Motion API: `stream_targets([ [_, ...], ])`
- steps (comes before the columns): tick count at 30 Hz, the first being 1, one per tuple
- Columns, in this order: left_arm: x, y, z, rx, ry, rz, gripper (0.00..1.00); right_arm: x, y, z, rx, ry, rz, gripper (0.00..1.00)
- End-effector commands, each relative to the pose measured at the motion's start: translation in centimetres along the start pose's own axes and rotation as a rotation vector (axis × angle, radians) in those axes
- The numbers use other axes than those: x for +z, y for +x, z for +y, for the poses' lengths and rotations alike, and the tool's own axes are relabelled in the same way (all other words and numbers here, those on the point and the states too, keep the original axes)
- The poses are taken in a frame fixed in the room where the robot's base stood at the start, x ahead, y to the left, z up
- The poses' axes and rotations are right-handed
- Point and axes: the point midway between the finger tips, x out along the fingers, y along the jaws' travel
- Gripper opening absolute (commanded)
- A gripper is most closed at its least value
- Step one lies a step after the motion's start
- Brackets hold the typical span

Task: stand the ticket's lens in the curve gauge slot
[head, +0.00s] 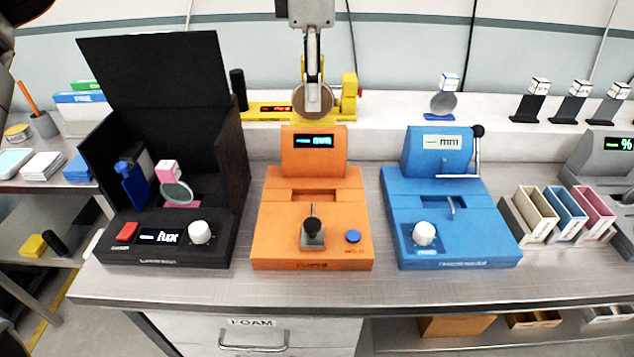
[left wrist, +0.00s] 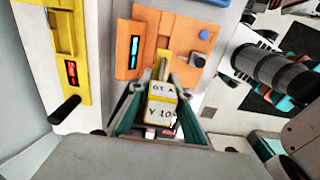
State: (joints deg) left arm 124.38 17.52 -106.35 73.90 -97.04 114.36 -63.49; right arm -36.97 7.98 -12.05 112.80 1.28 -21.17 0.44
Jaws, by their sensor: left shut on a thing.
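My left gripper (head: 313,80) comes in from the top centre of the head view and is shut on a tagged lens (head: 313,101). The round brownish lens hangs below the fingers, above and behind the orange gauge. In the left wrist view a yellow-and-white lettered tag block (left wrist: 162,104) sits between the fingers of the left gripper (left wrist: 160,108). The orange gauge (head: 272,215) seems to be the curve gauge; its front label is hard to read. Its lit display (head: 313,141) is above a recessed slot (head: 313,195), which looks empty. No ticket is clearly readable.
A black device (head: 190,255) at left holds a pink-tagged lens (head: 177,192). A blue mm gauge (head: 450,215) stands at right. A yellow device (head: 349,92) is behind the held lens. A blue-tagged lens (head: 443,103) stands on the shelf. Coloured bins (head: 537,214) are at right.

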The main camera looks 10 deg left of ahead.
Motion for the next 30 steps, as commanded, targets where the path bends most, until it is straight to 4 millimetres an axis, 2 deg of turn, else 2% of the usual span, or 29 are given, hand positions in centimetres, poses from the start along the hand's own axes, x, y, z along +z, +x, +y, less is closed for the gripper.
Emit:
stream_targets([
  [1,-0.1,1.4,0.0,-0.007,0.001,0.001,0.0,0.6,0.1,-0.1,-0.002,-0.001,-0.007,0.4],
  [6,-0.1,5.6,-0.1,-0.009,0.001,0.002,0.0,1.7,0.3,-0.3,-0.003,-0.008,-0.021,0.4],
  [15,0.0,12.5,0.0,-0.006,0.002,0.001,0.0,1.4,0.7,0.2,0.006,-0.017,-0.009,0.4],
  [19,0.0,14.2,0.0,-0.004,0.001,0.0,0.0,0.8,0.8,0.5,0.012,-0.02,0.002,0.4],
  [26,-0.1,15.5,0.0,-0.002,-0.001,0.0,0.0,0.5,1.0,0.6,0.014,-0.022,0.008,0.4],
  [30,-0.1,17.5,-0.1,-0.005,0.001,0.001,0.0,0.8,1.1,0.6,0.014,-0.023,0.005,0.4],
])
